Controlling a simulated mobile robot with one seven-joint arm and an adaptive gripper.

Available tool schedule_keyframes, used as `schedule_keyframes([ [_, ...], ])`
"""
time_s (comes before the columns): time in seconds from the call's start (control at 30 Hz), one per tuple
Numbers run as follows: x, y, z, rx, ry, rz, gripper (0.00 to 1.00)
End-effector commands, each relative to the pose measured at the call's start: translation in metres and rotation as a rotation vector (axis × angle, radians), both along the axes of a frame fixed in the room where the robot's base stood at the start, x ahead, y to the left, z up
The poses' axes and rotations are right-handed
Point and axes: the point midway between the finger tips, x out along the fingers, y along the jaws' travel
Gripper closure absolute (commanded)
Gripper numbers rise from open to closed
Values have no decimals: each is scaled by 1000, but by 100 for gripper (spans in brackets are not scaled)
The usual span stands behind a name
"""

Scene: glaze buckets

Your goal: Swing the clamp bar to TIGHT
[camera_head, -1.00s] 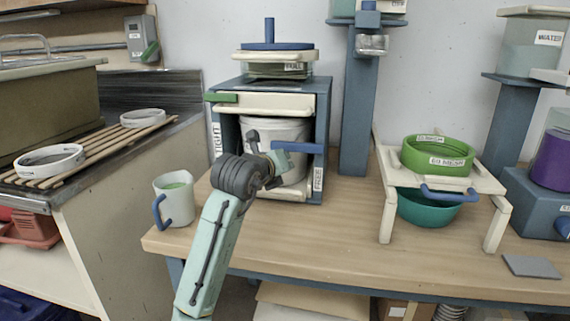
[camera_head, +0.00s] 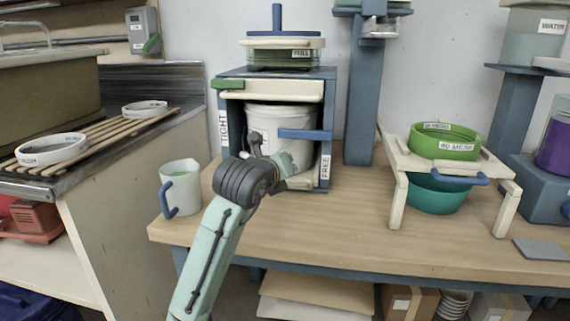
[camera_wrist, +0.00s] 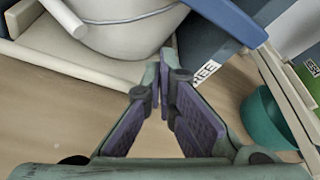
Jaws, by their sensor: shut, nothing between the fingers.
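The clamp bar, which I take to be the blue bar (camera_head: 305,134), lies across the front of the press frame (camera_head: 325,115) at its right side, above the FREE label (camera_head: 325,167). The TIGHT label (camera_head: 223,130) is on the left post. My gripper (camera_head: 298,172) is shut and empty, just below the bar and in front of the white bucket (camera_head: 270,125), apart from the bar. In the wrist view, the blue bar (camera_wrist: 228,20) passes at upper right, beyond the closed fingertips (camera_wrist: 167,72), with the FREE label (camera_wrist: 207,70) beside them.
A cream bar with a green end (camera_head: 265,89) crosses the frame's top. A mug (camera_head: 180,188) stands at left on the bench. A sieve stand (camera_head: 398,160) with a green sieve (camera_head: 446,142) and teal bowl (camera_head: 437,193) stands at right. The bench front is clear.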

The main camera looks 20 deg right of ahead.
Motion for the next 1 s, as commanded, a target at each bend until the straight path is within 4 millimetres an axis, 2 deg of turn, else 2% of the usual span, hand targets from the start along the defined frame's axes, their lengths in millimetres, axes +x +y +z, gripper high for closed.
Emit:
schedule_keyframes([
  [0.1,-22,13,8,2,-3,-2,100],
  [0.33,-45,28,17,2,2,-3,100],
  [1.0,-49,31,19,4,4,-5,100],
])
